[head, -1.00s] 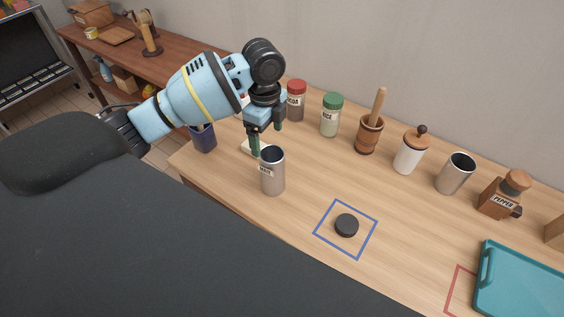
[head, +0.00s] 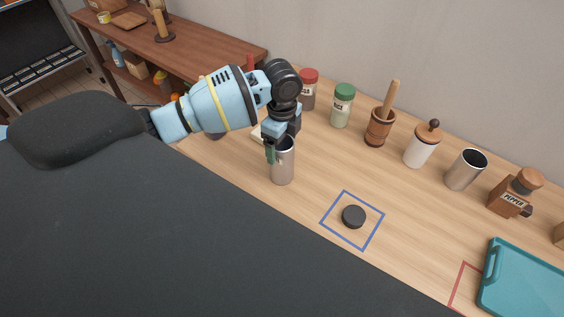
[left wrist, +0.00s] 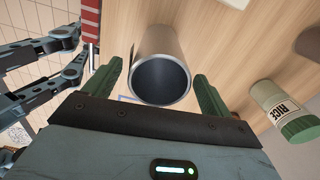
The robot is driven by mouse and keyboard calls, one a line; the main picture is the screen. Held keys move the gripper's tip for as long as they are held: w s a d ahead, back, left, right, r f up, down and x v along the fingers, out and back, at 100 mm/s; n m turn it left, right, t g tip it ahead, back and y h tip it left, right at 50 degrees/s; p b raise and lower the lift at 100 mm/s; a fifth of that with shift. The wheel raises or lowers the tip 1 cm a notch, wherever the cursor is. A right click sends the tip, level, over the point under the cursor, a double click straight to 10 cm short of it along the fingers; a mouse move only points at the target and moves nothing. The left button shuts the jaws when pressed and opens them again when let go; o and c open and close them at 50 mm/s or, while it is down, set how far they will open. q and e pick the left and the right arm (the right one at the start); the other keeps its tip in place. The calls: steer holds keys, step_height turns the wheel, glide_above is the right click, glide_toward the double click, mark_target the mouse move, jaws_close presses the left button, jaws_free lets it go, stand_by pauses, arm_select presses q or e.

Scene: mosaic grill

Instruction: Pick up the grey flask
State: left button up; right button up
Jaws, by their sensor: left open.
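The grey flask (head: 283,168) stands upright on the wooden table, a plain metal cylinder with an open top. My left gripper (head: 280,148) is open above it, pointing down, with its green fingers at the flask's upper part; it hides part of the rim. In the left wrist view the flask (left wrist: 163,65) shows its dark open mouth between the two spread fingers (left wrist: 158,82), with a gap on each side. Whether a finger touches it is not clear. My right gripper is not in the head view.
A black disc (head: 353,216) lies inside a blue square outline right of the flask. A teal tray (head: 522,285) is at right.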

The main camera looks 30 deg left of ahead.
arm_select(q)
steer(key=shift+f, duration=0.4)
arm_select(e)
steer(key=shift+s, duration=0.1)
arm_select(q)
steer(key=shift+c, duration=0.2)
steer(key=c, duration=1.4)
steer(key=shift+r, duration=0.1)
steer(key=shift+c, duration=0.9)
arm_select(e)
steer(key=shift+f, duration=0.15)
